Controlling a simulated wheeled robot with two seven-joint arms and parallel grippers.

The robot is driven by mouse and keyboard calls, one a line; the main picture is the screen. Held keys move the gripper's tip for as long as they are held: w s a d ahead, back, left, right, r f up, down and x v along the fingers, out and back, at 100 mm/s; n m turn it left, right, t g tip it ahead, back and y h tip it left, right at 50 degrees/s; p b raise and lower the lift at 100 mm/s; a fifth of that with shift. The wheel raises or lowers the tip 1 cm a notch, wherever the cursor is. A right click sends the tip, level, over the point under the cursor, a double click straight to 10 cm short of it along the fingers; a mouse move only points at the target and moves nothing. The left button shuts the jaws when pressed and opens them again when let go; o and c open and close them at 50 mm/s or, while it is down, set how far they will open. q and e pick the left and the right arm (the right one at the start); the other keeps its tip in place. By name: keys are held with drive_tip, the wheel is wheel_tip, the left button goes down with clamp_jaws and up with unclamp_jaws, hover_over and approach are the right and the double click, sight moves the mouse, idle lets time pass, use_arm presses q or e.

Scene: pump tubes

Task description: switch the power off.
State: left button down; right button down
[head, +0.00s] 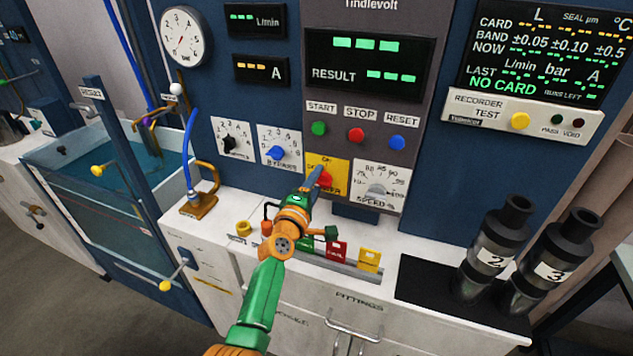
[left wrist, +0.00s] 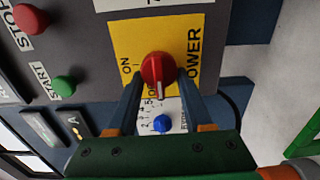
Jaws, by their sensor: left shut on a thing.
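The red power knob (head: 323,180) sits on a yellow plate (head: 341,170) in the panel, below the start and stop buttons. In the left wrist view the knob (left wrist: 158,70) lies between the two fingers of my left gripper (left wrist: 160,88), which is shut on it. The knob's white line points down in that view, at a label beginning with O that is partly hidden. The ON label (left wrist: 127,68) is off to the side of that line. In the head view my left gripper (head: 314,186) covers part of the plate. My right gripper is not in view.
A blue knob (head: 276,153) and a grey speed knob (head: 376,190) flank the power plate closely. Green, red and blue buttons stand above. Coloured cards in a rack (head: 345,264) and black cylinders (head: 483,255) stand on the white counter below. A water tank (head: 40,158) is at left.

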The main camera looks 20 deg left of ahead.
use_arm(q)
drive_tip(key=shift+c, duration=1.6)
unclamp_jaws()
drive_tip(key=shift+s, duration=0.25)
drive_tip(key=s+p, duration=0.1)
drive_tip(key=s, duration=0.5)
drive_tip(key=shift+s, duration=0.35)
drive_tip(key=shift+w, duration=0.1)
